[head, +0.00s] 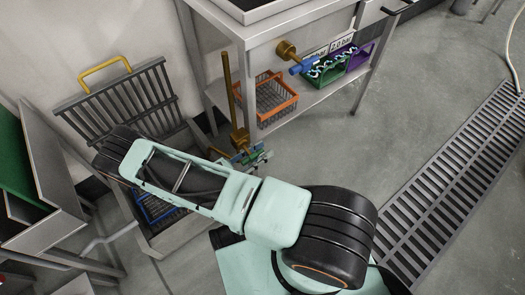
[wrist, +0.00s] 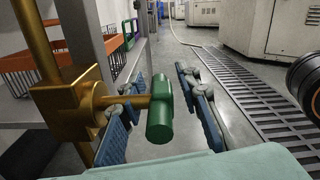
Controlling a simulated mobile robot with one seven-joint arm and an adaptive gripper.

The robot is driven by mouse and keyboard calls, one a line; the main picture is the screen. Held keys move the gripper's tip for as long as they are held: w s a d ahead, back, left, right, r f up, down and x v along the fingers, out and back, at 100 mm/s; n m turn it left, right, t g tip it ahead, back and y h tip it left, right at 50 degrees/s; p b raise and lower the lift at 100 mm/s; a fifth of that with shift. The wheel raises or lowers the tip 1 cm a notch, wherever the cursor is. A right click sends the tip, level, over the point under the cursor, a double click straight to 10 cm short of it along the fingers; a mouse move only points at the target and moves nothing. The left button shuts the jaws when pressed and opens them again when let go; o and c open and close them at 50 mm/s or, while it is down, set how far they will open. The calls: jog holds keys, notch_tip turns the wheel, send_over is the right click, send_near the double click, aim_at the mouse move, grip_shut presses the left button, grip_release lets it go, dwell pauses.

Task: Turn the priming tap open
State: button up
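A brass tap body (wrist: 75,107) on an upright brass pipe (wrist: 38,40) fills the left of the wrist view. Its stem points right and ends in a green bar handle (wrist: 160,108), which stands roughly upright. My gripper (wrist: 162,82) is open, with one blue-padded finger on each side of the green handle. A gap shows between handle and right finger; the left finger is partly hidden behind the stem. In the head view my gripper (head: 254,157) is beside the foot of the brass pipe (head: 229,95). A second brass tap has a blue handle (head: 303,66). No view shows which tap is named priming.
A steel bench (head: 229,25) stands behind, with an orange wire basket (head: 277,100) and green (head: 326,72) and purple (head: 359,57) crates on its lower shelf. A grey rack (head: 125,100) is at left. Floor right of the bench is clear, crossed by a drain grate (head: 450,175).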

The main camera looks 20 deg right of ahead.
jog(key=shift+w+d, duration=0.15)
jog(key=shift+d, duration=0.25)
jog(key=shift+c, duration=0.4)
grip_shut()
jog(key=h, duration=0.2)
jog(key=r+t+h, duration=0.1)
jog(key=shift+a+r+h, duration=0.1)
jog(key=shift+a+h, duration=0.05)
jog(key=shift+h, duration=0.25)
jog(key=shift+s+a+r+t+h, duration=0.15)
jog(key=shift+r+t+h, duration=0.2)
jog(key=shift+h, duration=0.5)
jog(key=shift+s+a+r+t+h, duration=0.1)
jog(key=shift+r+t+h, duration=0.2)
jog(key=shift+h, duration=0.55)
